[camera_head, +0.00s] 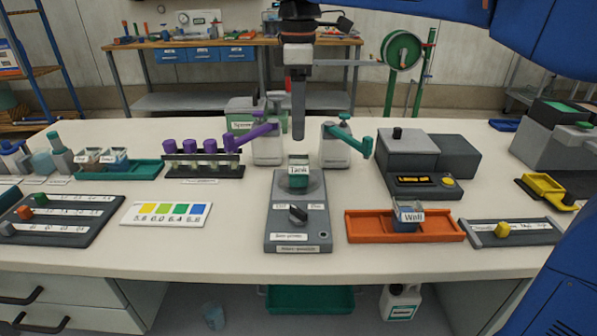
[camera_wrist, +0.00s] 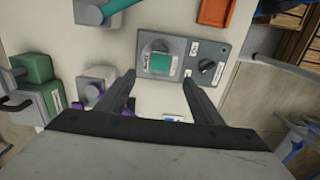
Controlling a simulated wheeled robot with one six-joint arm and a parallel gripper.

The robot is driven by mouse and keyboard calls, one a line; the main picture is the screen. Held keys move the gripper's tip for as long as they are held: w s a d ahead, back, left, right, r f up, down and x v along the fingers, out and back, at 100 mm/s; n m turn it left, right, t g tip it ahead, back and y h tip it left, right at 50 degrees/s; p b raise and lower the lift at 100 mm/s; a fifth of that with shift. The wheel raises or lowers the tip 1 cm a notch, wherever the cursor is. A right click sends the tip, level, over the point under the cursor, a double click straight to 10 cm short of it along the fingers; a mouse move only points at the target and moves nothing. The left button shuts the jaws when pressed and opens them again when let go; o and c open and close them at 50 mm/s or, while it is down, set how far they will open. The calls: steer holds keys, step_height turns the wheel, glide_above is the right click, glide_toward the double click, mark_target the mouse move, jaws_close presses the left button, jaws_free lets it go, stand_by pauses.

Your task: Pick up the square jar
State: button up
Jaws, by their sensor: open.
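Several square jars are in view, and I cannot tell which one the task means. A jar labelled "Tank" (camera_head: 299,176), with greenish contents, stands on the grey stirrer (camera_head: 297,239); in the wrist view the jar (camera_wrist: 161,65) lies just beyond the fingertips. A jar labelled "Well" (camera_head: 408,222) stands in the orange tray (camera_head: 362,226). Two smaller labelled jars (camera_head: 88,159) (camera_head: 114,160) stand on the teal tray at left. My gripper (camera_head: 298,138) points down, above and behind the "Tank" jar; in the wrist view its two fingers (camera_wrist: 158,80) are apart with nothing between them.
Dispensers with a purple arm (camera_head: 250,138) and a teal arm (camera_head: 347,140) flank the space behind the stirrer. A purple-capped tube rack (camera_head: 203,163) and colour card (camera_head: 166,214) stand left. Grey boxes (camera_head: 408,152) stand right. The white bench top is bare between items.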

mark_target(299, 171)
step_height(299, 171, down, 12)
steer(key=shift+f, duration=0.1)
stand_by(0.5)
steer(key=c, duration=0.7)
